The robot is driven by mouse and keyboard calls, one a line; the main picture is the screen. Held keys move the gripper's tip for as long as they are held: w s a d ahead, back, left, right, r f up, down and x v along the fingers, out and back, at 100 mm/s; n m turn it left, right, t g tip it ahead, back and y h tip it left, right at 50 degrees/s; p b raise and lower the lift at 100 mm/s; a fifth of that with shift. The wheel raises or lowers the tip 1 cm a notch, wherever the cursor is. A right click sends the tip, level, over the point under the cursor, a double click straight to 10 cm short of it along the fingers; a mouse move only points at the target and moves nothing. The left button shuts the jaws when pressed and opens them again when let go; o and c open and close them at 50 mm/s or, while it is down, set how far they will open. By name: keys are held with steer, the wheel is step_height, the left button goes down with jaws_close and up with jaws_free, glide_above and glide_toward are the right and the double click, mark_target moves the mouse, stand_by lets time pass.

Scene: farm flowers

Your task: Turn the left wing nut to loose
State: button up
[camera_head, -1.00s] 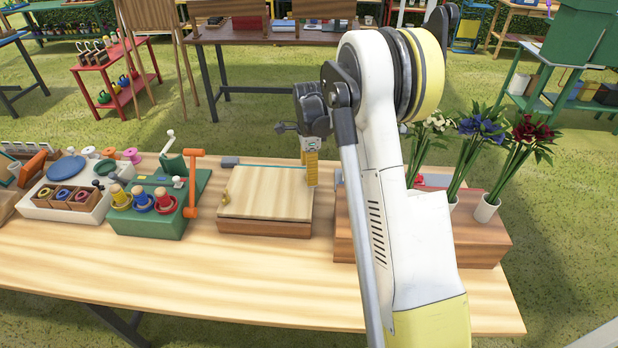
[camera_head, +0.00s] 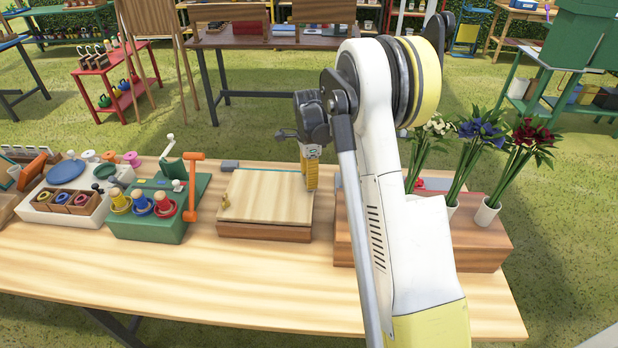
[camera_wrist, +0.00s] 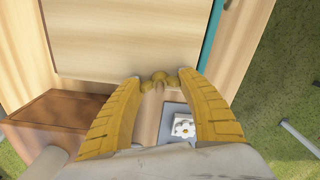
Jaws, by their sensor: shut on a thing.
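The flower press is a pale wooden board (camera_head: 265,192) on a darker wooden base, standing mid-table in the head view. One brass wing nut (camera_head: 226,202) shows at its left edge, with nothing touching it. My gripper (camera_head: 311,187) has yellow fingers and points down at the press's right edge. In the wrist view, my gripper (camera_wrist: 160,77) has its fingertips closed on either side of another brass wing nut (camera_wrist: 158,79) at the board's edge. In the head view my fingers hide this nut.
A brown wooden box (camera_head: 480,255) with flowers in white vases stands right of the press. A green stand (camera_head: 148,228) with coloured spools and an orange-handled lever stands to its left. Bare tabletop (camera_head: 230,285) lies in front. A grey plate with a white flower (camera_wrist: 183,127) lies near my fingers.

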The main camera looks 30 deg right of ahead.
steer(key=n, duration=0.6)
steer(key=shift+n+p, duration=0.3)
steer(key=n, duration=1.2)
steer(key=shift+n, duration=0.3)
steer(key=n, duration=0.6)
steer(key=shift+p, duration=0.35)
steer(key=n, duration=0.6)
steer(key=shift+n, duration=0.4)
steer(key=n, duration=1.2)
steer(key=shift+n, duration=0.3)
steer(key=n, duration=0.5)
steer(key=shift+n, duration=0.3)
